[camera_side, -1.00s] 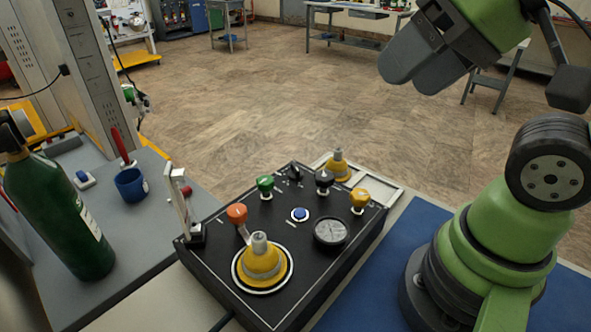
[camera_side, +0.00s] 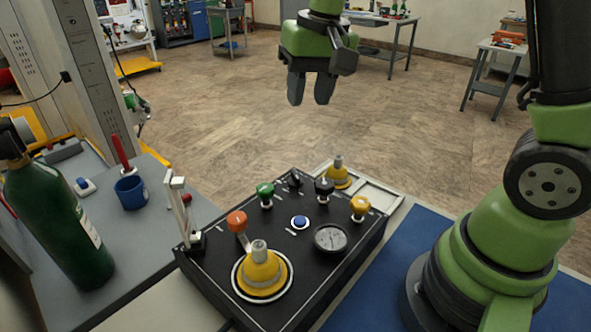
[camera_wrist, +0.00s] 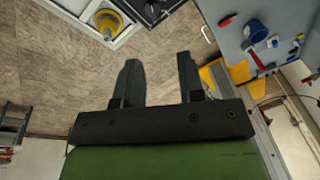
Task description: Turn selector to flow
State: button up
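The black trainer panel (camera_side: 280,290) lies on the bench, with several coloured knobs on top. Two dark controls are near its back edge: a small black one (camera_side: 294,179) and a larger black knob (camera_side: 324,187). I cannot tell which is the selector, and labels are too small to read. My gripper (camera_side: 310,90) hangs in the air above and behind the panel, fingers down, touching nothing. In the wrist view my gripper (camera_wrist: 158,75) has its two fingers apart with nothing between them. A black knob (camera_wrist: 152,10) shows at the top edge there.
The panel also carries an orange knob (camera_side: 237,221), green knob (camera_side: 265,192), yellow knob (camera_side: 359,205), blue button (camera_side: 299,222), gauge (camera_side: 330,238) and yellow cone fitting (camera_side: 262,272). A green cylinder (camera_side: 60,215) and blue cup (camera_side: 131,190) stand left. Space above the panel is clear.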

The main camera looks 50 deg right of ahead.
jog(key=g, duration=0.2)
send_near(295, 174)
notch_tip(295, 174, down, 9)
jog(key=shift+a+f, duration=0.1)
jog(key=shift+a, duration=0.05)
jog(key=shift+c, duration=0.5)
grip_shut()
